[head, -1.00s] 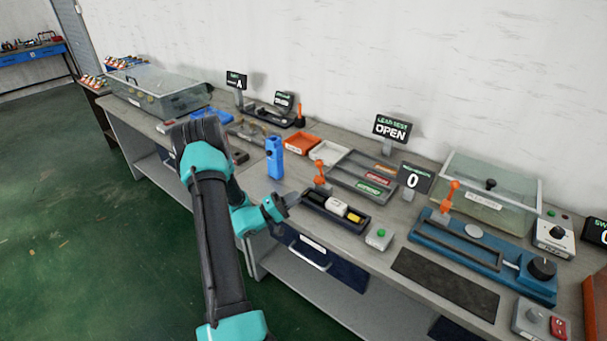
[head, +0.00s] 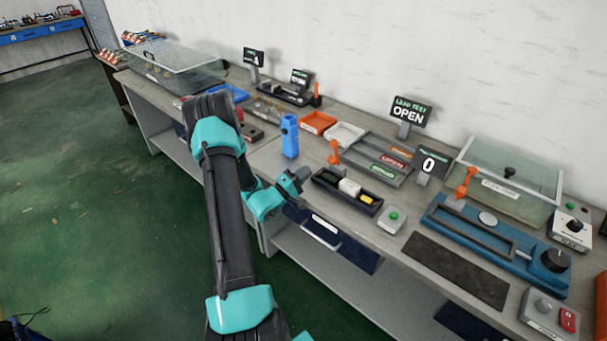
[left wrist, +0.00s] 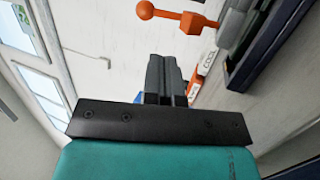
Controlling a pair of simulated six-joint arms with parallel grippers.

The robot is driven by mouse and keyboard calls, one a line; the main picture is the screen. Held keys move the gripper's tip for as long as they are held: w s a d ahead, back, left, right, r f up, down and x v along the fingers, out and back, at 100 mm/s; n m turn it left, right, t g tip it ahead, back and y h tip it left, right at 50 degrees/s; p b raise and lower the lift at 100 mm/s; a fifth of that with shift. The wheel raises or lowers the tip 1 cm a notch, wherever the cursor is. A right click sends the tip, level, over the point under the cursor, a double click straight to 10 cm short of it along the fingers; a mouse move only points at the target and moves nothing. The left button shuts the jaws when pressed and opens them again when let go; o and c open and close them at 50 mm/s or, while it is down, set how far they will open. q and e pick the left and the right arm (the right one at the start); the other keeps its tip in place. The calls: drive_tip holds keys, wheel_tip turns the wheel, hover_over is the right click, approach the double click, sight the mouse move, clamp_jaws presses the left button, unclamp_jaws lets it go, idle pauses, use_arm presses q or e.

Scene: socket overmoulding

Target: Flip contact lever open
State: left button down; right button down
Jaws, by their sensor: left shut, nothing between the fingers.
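An orange lever (head: 334,153) stands roughly upright at the back left end of a black fixture (head: 338,197). The fixture holds a white block (head: 350,187) and a yellow piece (head: 367,199). In the left wrist view an orange lever with a ball end (left wrist: 185,18) shows at the top, beyond my fingers. My left gripper (head: 303,174) is shut and empty. It is just left of the fixture's left end, apart from the lever. Its closed fingers also show in the left wrist view (left wrist: 165,75). My right gripper is out of view.
A blue upright holder (head: 290,137) stands behind my left gripper. A green-button box (head: 392,220) is right of the fixture. A sign (head: 409,112) reads OPEN. A blue fixture (head: 490,240) has another orange lever (head: 466,182). A dark mat (head: 455,270) lies bare.

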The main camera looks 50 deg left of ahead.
sight(336, 155)
use_arm(q)
drive_tip(key=x, duration=1.1)
